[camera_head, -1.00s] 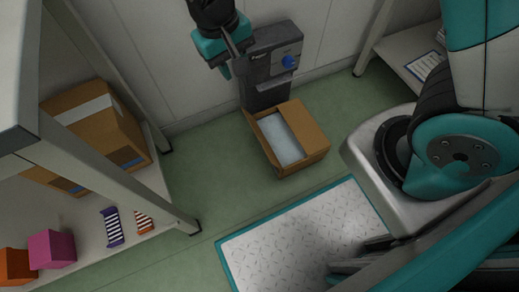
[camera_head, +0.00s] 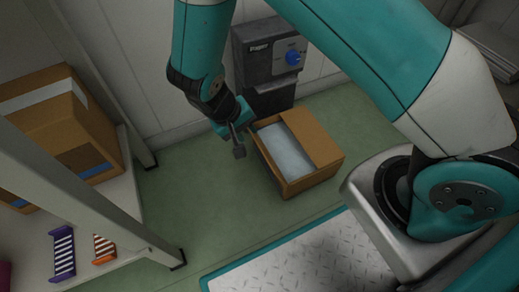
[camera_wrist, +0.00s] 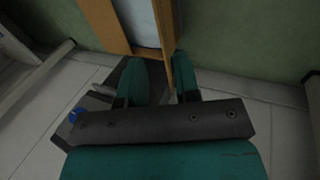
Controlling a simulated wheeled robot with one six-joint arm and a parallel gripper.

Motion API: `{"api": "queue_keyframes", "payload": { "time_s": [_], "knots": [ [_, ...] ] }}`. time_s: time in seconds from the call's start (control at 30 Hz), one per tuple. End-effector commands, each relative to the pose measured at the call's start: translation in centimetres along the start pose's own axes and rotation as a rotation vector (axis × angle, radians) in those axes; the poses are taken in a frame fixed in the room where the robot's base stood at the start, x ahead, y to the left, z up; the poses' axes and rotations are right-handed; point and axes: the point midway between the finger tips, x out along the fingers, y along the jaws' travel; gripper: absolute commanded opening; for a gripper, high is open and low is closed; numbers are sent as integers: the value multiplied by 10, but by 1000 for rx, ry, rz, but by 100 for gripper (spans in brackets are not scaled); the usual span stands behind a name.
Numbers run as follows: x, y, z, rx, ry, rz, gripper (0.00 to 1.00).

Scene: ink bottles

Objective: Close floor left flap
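The brown cardboard box (camera_head: 322,143) stands on the floor with pale contents (camera_head: 283,150). Its right flap lies folded inward over the right part. Its left flap (camera_head: 267,160) stands up along the left side, so the top is open there. My gripper (camera_head: 240,118) is low at the box's far left corner. In the wrist view my two teal fingers (camera_wrist: 165,62) are apart, with the left flap's brown edge (camera_wrist: 163,25) reaching down between them. I cannot tell whether either finger touches it.
A dark wall unit with a blue knob (camera_head: 293,58) is right behind the box. A shelf (camera_head: 115,215) with a large carton (camera_head: 62,125) stands at the left. A metal plate with a teal border (camera_head: 320,262) lies in front. Green floor is free left of the box.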

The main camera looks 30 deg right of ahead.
Motion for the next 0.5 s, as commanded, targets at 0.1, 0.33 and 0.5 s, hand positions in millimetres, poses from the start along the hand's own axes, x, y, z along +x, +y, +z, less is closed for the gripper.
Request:
{"api": "queue_keyframes", "payload": {
  "time_s": [0.1, 0.33, 0.5],
  "knots": [
    [36, -2, 0, 1, -3, 1, 30],
    [80, -2, 1, 1, -2, 1, 30],
    [98, -1, 0, 1, -1, 0, 30]
  ]
}}
